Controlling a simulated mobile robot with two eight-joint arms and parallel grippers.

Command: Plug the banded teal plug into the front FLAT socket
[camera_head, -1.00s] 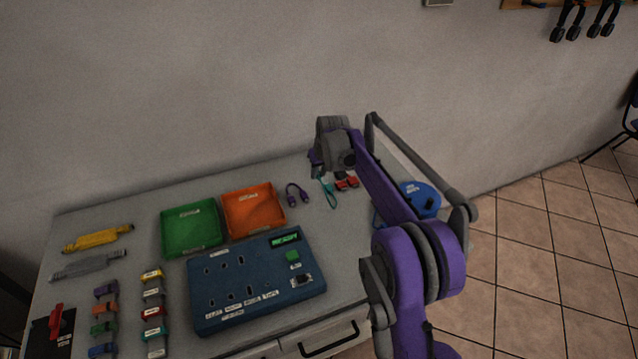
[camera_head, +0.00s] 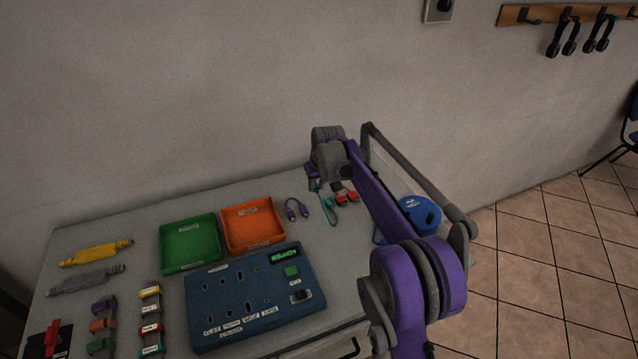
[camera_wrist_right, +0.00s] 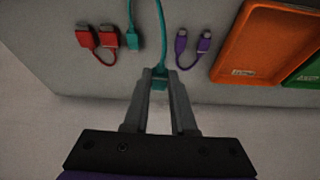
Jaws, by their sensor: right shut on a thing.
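My right gripper (camera_head: 316,178) is over the back of the bench. In the right wrist view its fingers (camera_wrist_right: 160,80) are shut on a teal plug (camera_wrist_right: 160,85). The teal cable (camera_wrist_right: 163,35) runs from it across the bench. A second teal plug (camera_wrist_right: 133,36) lies to its left in that view; I cannot make out a band on either plug. The blue socket board (camera_head: 205,277) lies at the front of the bench, with slots in two rows and small labels along its front edge. The leftmost label appears to read FLAT (camera_head: 210,331). My left gripper is not in view.
Red plugs (camera_wrist_right: 83,37) and purple plugs (camera_wrist_right: 181,45) lie on either side of the teal cable. An orange tray (camera_head: 281,238) and a green tray (camera_head: 190,270) stand behind the board. A blue round object (camera_head: 420,214) is at the right. The wall is close behind the bench.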

